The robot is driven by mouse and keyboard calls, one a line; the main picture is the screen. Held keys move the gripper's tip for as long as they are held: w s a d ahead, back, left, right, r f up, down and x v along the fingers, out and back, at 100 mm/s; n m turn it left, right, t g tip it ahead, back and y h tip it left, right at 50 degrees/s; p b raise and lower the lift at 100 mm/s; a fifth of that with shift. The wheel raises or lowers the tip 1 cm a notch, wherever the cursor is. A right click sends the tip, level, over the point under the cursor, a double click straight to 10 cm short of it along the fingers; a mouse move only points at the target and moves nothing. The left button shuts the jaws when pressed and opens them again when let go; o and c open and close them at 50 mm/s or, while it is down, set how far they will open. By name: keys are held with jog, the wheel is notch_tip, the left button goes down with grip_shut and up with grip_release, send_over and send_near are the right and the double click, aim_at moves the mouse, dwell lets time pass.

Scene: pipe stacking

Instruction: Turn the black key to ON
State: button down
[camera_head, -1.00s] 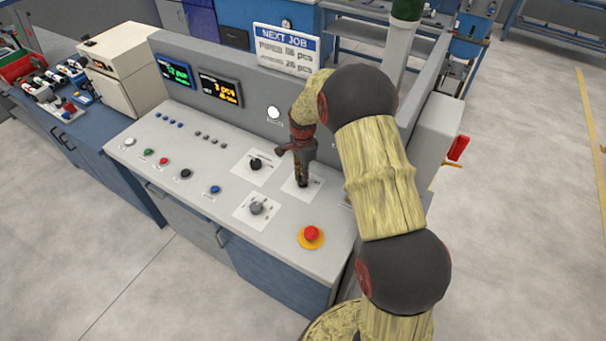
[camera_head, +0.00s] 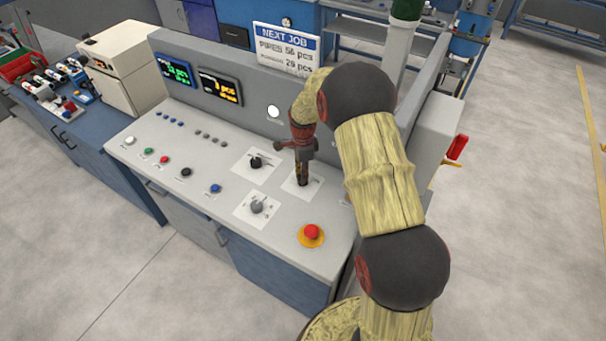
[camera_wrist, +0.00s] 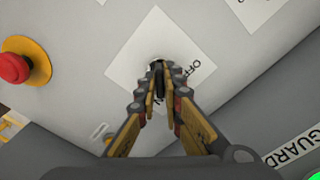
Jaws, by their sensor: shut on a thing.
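The black key stands in a white label plate on the sloping grey console (camera_head: 130,150). In the wrist view the key (camera_wrist: 157,68) shows as a small dark piece between my fingertips, with "OFF" lettering beside it on the white plate (camera_wrist: 135,52). My gripper (camera_head: 302,184) points down at this plate in the head view. It also shows in the wrist view (camera_wrist: 158,85), with its fingers closed on the key. The fingers hide most of the key, and I cannot tell its exact angle.
A red emergency button (camera_head: 311,232) on a yellow base sits in front of the key plate. A black knob (camera_head: 255,162) and a grey knob (camera_head: 257,207) are on plates to its left. A raised panel with displays (camera_head: 220,87) stands behind.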

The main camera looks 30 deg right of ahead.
jog(key=c, duration=1.9)
grip_release()
notch_tip(320, 180, up, 12)
